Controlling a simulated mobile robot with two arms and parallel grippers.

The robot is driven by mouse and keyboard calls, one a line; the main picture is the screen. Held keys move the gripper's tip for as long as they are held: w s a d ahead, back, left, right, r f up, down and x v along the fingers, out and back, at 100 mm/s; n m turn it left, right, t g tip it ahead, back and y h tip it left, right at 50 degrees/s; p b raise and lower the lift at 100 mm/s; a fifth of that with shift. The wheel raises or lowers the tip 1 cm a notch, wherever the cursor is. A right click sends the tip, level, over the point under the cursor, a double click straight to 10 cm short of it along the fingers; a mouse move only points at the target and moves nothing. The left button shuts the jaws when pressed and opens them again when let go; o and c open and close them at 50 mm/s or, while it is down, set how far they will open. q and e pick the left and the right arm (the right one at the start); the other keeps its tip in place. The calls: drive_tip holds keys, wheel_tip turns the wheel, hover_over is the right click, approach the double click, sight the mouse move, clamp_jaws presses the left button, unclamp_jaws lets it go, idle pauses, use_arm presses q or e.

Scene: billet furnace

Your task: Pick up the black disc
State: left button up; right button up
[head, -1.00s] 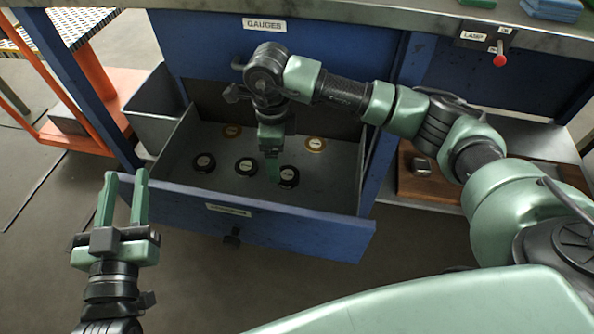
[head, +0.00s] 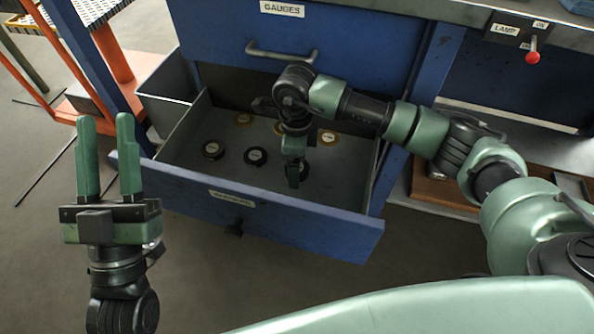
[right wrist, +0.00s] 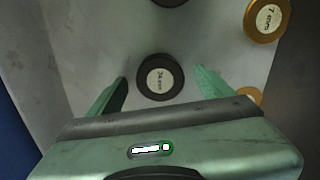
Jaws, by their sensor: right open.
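Three black discs lie on the floor of the open drawer (head: 345,190): a left one (head: 213,150), a middle one (head: 255,157) and a right one (head: 304,167), partly hidden by my right gripper. My right gripper (head: 293,182) points down into the drawer at the right disc. In the right wrist view a black disc (right wrist: 160,84) with a pale label lies between the tips of its open fingers, with gaps at both sides. Another black disc (right wrist: 170,2) is cut off at the top edge. My left gripper (head: 106,120) is open and empty, left of the drawer.
A closed drawer labelled GAUGES (head: 282,9) with a handle (head: 282,53) is above. A grey bin (head: 165,95) stands left of the open drawer.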

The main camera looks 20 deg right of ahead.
drive_tip(key=shift+f, duration=0.25)
clamp_jaws()
drive_tip(key=shift+r, duration=0.15)
